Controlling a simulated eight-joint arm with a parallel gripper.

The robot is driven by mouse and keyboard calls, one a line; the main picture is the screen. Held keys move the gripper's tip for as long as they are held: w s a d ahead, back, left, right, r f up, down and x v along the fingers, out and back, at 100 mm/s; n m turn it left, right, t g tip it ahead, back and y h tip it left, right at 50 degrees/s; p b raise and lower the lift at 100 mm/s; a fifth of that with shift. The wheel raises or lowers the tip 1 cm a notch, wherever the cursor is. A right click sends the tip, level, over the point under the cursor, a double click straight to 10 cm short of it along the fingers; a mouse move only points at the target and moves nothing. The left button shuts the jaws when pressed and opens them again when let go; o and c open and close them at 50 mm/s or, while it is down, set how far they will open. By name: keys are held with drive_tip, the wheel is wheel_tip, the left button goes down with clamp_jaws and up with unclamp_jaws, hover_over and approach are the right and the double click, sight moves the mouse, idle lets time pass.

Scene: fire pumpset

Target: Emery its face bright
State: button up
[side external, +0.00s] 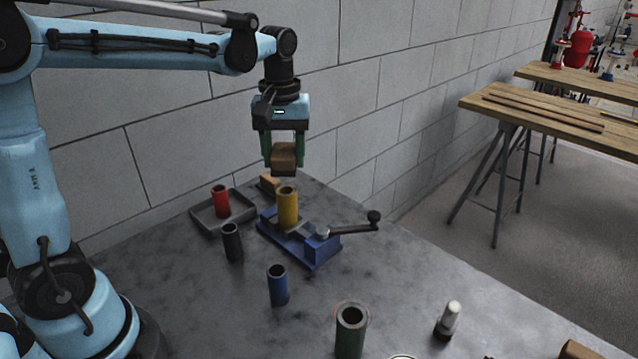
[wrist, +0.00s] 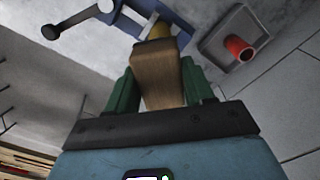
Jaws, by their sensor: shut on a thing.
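My gripper (side external: 284,163) is shut on a brown wooden block (side external: 284,154) with a dark underside, held between the two green fingers. The block hangs just above a yellow tube (side external: 288,208), with a small gap seeming to show between them. The yellow tube stands upright in a blue vise (side external: 319,250) on the grey table. In the wrist view the block (wrist: 157,78) covers most of the yellow tube (wrist: 159,31), so its top face is hidden there.
A red tube (side external: 220,202) stands in a grey tray (side external: 207,226) left of the vise. Black (side external: 232,242), blue (side external: 278,287) and green (side external: 350,335) tubes stand in front. The vise handle (side external: 355,228) sticks out right. A small wooden piece (side external: 268,183) sits behind. A block wall (side external: 170,130) backs the table.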

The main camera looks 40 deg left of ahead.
sight(286, 189)
drive_tip(key=shift+f, duration=2.3)
drive_tip(key=shift+f, duration=0.35)
drive_tip(key=shift+a, duration=0.1)
idle(0.6)
drive_tip(key=shift+w+a, duration=0.9)
drive_tip(key=shift+w, duration=0.05)
idle(3.7)
